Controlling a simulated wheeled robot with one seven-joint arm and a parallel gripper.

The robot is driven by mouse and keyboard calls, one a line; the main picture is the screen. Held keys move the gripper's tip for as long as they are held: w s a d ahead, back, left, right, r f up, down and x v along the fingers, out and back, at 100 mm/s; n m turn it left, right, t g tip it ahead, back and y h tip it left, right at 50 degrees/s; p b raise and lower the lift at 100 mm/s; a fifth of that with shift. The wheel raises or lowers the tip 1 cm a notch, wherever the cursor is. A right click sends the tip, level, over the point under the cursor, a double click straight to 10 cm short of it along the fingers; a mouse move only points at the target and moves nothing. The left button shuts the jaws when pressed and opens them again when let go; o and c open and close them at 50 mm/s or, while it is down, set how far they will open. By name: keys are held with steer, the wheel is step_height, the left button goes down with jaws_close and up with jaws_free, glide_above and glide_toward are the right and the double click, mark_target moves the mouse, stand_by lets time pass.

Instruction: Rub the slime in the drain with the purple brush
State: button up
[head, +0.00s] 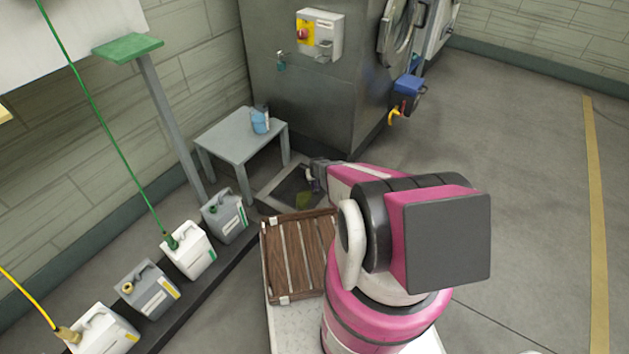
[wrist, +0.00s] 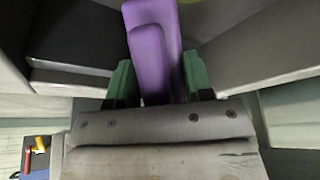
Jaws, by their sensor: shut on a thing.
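My gripper (head: 318,176) reaches down over the square floor drain (head: 266,196) in the head view. In the wrist view, its green fingers (wrist: 158,84) are shut on the purple brush (wrist: 150,50), whose handle points away from the gripper. The brush's working end is hidden in the wrist view. A patch of yellow-green slime (head: 305,200) lies in the dark drain opening, and a sliver of it shows at the top of the wrist view (wrist: 205,3). I cannot tell whether the brush touches the slime.
A grey table (head: 232,146) with a blue cup (head: 260,122) stands behind the drain. A large grey machine (head: 320,95) rises at the back. A wooden slatted crate (head: 300,256) is in front of the drain. Several canisters (head: 189,250) line the left. Open floor (head: 510,150) lies right.

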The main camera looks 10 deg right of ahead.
steer(key=shift+r, duration=3)
steer(key=shift+r, duration=0.1)
steer(key=shift+r, duration=1.4)
